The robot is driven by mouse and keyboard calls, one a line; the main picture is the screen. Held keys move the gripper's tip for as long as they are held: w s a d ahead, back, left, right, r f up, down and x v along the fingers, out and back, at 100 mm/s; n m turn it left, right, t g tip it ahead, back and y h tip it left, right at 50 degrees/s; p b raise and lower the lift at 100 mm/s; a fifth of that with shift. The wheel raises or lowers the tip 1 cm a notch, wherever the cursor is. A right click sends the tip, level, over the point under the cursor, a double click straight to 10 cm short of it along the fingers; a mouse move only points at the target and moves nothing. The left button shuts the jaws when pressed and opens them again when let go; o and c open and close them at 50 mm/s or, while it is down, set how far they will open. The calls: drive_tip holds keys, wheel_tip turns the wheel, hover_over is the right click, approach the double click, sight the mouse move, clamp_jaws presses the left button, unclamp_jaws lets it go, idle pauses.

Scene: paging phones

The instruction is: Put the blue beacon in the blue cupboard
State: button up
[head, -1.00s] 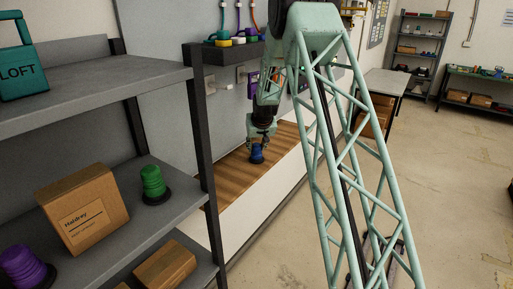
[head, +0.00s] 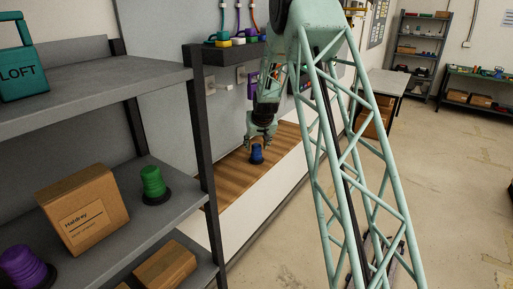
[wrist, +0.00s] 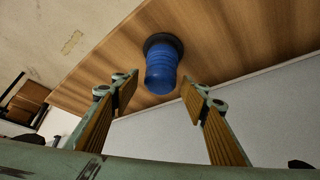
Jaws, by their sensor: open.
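The blue beacon (head: 256,154) stands upright on a wooden bench top (head: 232,180) against the wall. In the wrist view the beacon (wrist: 162,70) is a ribbed blue cylinder on a dark round base. My gripper (head: 260,141) is just above the beacon in the head view. In the wrist view my gripper (wrist: 158,95) is open, with its two padded fingers apart and the beacon beyond and between their tips. Nothing is held. I cannot make out a blue cupboard in these views.
A grey shelf rack (head: 110,95) stands close on the left. It holds a green beacon (head: 153,184), a purple beacon (head: 24,266), a cardboard box (head: 83,208) and a teal LOFT item (head: 20,70). Open floor (head: 455,190) lies on the right.

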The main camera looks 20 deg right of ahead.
drive_tip(key=v, duration=1)
drive_tip(key=shift+s+r, duration=0.15)
idle(0.6)
drive_tip(key=shift+r, duration=0.1)
drive_tip(key=s+a+r+n, duration=0.1)
drive_tip(key=s+a+r, duration=0.55)
drive_tip(key=s, duration=0.35)
drive_tip(key=s+a+r+g+y, duration=0.1)
drive_tip(key=s+a+r, duration=0.4)
drive_tip(key=s+r, duration=0.45)
drive_tip(key=s+a+r+n, duration=0.1)
drive_tip(key=s+a+r, duration=0.5)
drive_tip(key=s, duration=0.6)
drive_tip(key=s+a, duration=0.2)
drive_tip(key=s, duration=0.9)
drive_tip(key=s+a+g, duration=0.1)
drive_tip(key=s+a, duration=0.2)
drive_tip(key=s, duration=0.9)
drive_tip(key=s+a+n, duration=0.1)
drive_tip(key=s+a, duration=0.2)
drive_tip(key=s, duration=0.9)
drive_tip(key=shift+s+f+g+y, duration=0.15)
drive_tip(key=shift+f+g+y, duration=0.15)
drive_tip(key=shift+f+y, duration=0.15)
